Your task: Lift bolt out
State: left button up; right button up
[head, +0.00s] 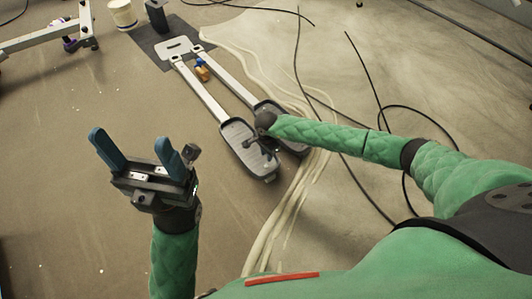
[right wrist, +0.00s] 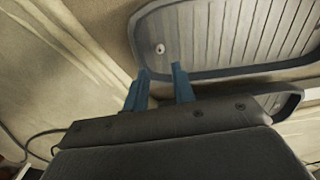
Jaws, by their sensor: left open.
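A small pale bolt head (right wrist: 160,48) shows on the dark ribbed foot pedal (right wrist: 225,40), near the pedal's edge in the right wrist view. My right gripper (right wrist: 162,72) has its two blue fingers apart with nothing between them, the bolt showing just beyond the tips. Whether they touch the pedal I cannot tell. In the head view the right gripper (head: 258,146) is over the two pedals, and I cannot make out the bolt there. My left gripper (head: 130,137) is open and empty, fingers pointing up, left of the pedals.
Two pale bars (head: 203,92) run from the pedals to a white plate (head: 174,48) on a dark mat (head: 148,40). A yellow-orange object (head: 202,72) lies between them. Black cables (head: 352,160) cross the floor at right. A wheeled frame (head: 45,40) stands at upper left.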

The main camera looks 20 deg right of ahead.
aim_at(267, 165)
jog(key=shift+f+b, duration=1)
jog(key=shift+f, duration=2.45)
jog(key=shift+c, duration=0.3)
grip_shut()
